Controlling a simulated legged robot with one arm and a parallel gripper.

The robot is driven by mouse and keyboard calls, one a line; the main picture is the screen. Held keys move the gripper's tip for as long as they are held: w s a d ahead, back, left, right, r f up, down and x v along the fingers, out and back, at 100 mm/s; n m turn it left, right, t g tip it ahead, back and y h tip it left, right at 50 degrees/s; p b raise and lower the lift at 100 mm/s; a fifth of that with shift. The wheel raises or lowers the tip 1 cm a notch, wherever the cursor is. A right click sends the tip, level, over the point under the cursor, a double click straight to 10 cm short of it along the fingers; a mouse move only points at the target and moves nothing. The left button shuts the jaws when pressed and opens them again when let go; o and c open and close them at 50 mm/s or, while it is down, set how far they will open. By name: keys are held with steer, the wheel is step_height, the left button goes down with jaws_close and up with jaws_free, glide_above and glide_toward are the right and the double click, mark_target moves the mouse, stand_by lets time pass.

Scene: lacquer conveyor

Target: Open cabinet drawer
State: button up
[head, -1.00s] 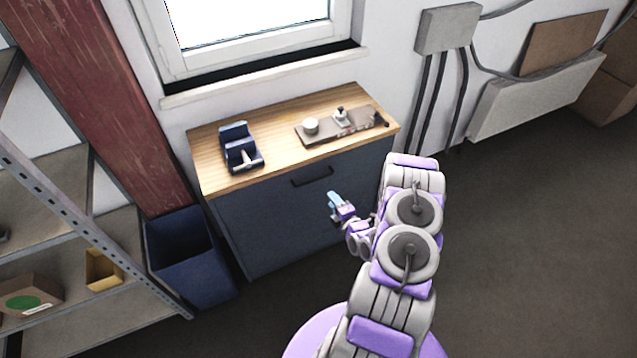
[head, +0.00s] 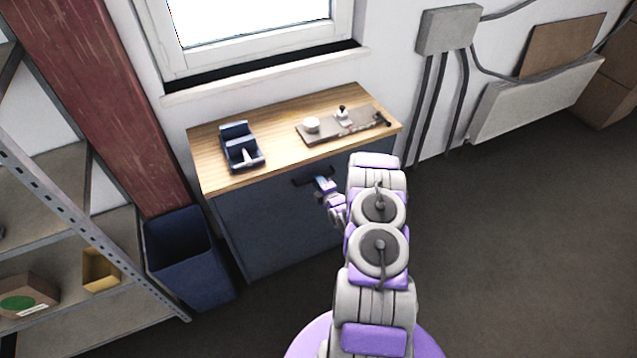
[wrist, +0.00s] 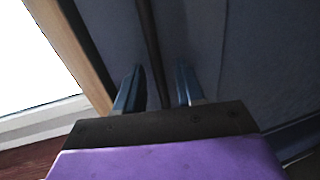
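The dark blue cabinet (head: 270,227) with a wooden top stands against the wall below the window. Its drawer front carries a black bar handle (head: 303,180), partly covered by my gripper in the head view. My gripper (head: 320,181) is at the handle's right part. In the wrist view the two blue fingers (wrist: 158,88) are apart, and the dark handle bar (wrist: 151,45) runs between them. I cannot tell whether either finger touches the bar. The drawer looks closed, its front flush with the cabinet.
On the wooden top (head: 285,148) are a blue tape dispenser (head: 241,147) and a grey tray (head: 345,127) with small items. A blue bin (head: 187,258) stands left of the cabinet, beside a metal shelf (head: 75,225). The floor to the right is clear.

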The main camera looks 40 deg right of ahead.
steer(key=shift+d, duration=0.15)
steer(key=shift+d, duration=0.15)
steer(key=c, duration=0.5)
jaws_close()
steer(key=shift+f, duration=0.1)
steer(key=shift+a, duration=0.25)
